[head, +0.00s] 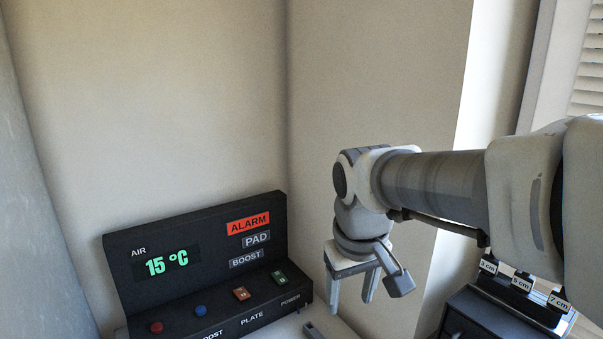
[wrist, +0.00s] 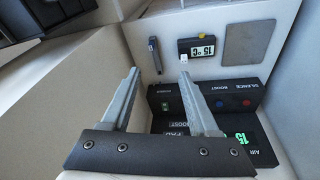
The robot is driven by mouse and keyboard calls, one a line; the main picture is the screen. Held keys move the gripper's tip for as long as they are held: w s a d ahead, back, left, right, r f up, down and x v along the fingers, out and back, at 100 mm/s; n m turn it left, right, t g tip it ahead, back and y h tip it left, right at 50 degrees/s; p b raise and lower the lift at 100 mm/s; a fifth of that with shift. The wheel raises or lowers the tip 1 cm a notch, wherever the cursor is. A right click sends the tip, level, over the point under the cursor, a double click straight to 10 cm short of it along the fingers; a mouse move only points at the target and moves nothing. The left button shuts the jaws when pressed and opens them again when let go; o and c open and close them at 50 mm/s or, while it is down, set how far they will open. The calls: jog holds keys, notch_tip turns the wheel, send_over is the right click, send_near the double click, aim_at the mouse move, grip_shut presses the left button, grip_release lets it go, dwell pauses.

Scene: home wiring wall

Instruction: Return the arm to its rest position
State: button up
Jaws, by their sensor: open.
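My gripper (head: 352,296) hangs pointing down at the end of my arm in the head view, its two fingers apart with nothing between them. It stands just right of the black control panel (head: 205,225), in front of the wall corner. In the wrist view the open fingers (wrist: 160,76) spread above the pale surface, and the panel (wrist: 258,92) lies to their right. No contact between gripper and panel is visible.
The panel shows "15 °C", a lit orange ALARM label (head: 248,223), and red (head: 156,328) and blue buttons. A small thermometer (wrist: 197,47), grey plate (wrist: 250,45) and dark bar (wrist: 154,55) lie nearby. A dark box with centimetre labels (head: 521,285) stands right.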

jog(key=s+d+m+t, duration=0.3)
jog(key=s+d, duration=0.3)
jog(key=s, duration=0.6)
jog(key=shift+d+f+m, duration=0.2)
jog(key=shift+m, duration=0.1)
jog(key=shift+c, duration=0.9)
jog(key=shift+s, duration=0.1)
